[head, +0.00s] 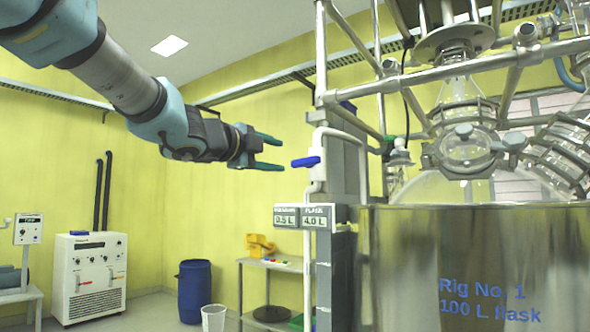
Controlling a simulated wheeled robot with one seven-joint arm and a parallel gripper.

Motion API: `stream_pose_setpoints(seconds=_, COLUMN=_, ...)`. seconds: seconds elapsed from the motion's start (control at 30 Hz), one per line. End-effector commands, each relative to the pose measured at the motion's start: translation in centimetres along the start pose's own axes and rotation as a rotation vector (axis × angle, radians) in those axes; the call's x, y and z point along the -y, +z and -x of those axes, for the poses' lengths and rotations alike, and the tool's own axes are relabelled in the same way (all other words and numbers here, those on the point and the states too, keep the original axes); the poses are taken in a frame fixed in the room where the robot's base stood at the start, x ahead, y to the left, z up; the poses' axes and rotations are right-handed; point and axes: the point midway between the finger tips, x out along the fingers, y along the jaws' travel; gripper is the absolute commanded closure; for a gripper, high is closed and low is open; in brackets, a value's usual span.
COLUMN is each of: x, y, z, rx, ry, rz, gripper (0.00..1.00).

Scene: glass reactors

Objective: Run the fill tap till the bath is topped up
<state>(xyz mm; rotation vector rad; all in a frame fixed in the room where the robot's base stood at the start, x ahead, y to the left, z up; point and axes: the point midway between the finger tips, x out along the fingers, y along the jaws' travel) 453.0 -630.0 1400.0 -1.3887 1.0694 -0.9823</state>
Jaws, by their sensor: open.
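A tap with a blue handle (306,162) sits on a white pipe (315,185) fixed to the grey column. The handle lies roughly level, pointing left. My gripper (281,153) is open and empty, its two teal fingers pointing right, just left of the blue handle and seemingly apart from it. The bath (410,265) is a large shiny metal vessel at the right, marked "Rig No. 1 100 L flask". Its inside and water level are hidden by its wall. A small display (302,217) below the tap reads about 0.5 L and 4.0 L.
Metal frame pipes (455,77) and glassware (465,150) stand above the bath. A shelf table (275,264), a blue drum (195,290), a white bin (213,318) and a white cabinet (90,275) stand behind. Air left of the tap is free below my arm.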

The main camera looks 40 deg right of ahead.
Motion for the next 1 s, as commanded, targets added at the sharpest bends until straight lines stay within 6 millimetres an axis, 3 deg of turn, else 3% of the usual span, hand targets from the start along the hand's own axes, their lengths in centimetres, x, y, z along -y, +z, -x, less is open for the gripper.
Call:
stream_pose_setpoints(seconds=0.17, x=0.0, y=-0.1, z=-1.9, rx=-0.006, ry=0.001, rz=0.000, gripper=0.43)
stream_pose_setpoints(seconds=0.6, x=0.1, y=-0.1, z=-9.4, rx=-0.003, ry=0.000, rz=0.002, gripper=0.43)
stream_pose_setpoints(seconds=1.0, x=0.1, y=-0.1, z=-10.7, rx=-0.002, ry=0.000, rz=0.000, gripper=0.43)
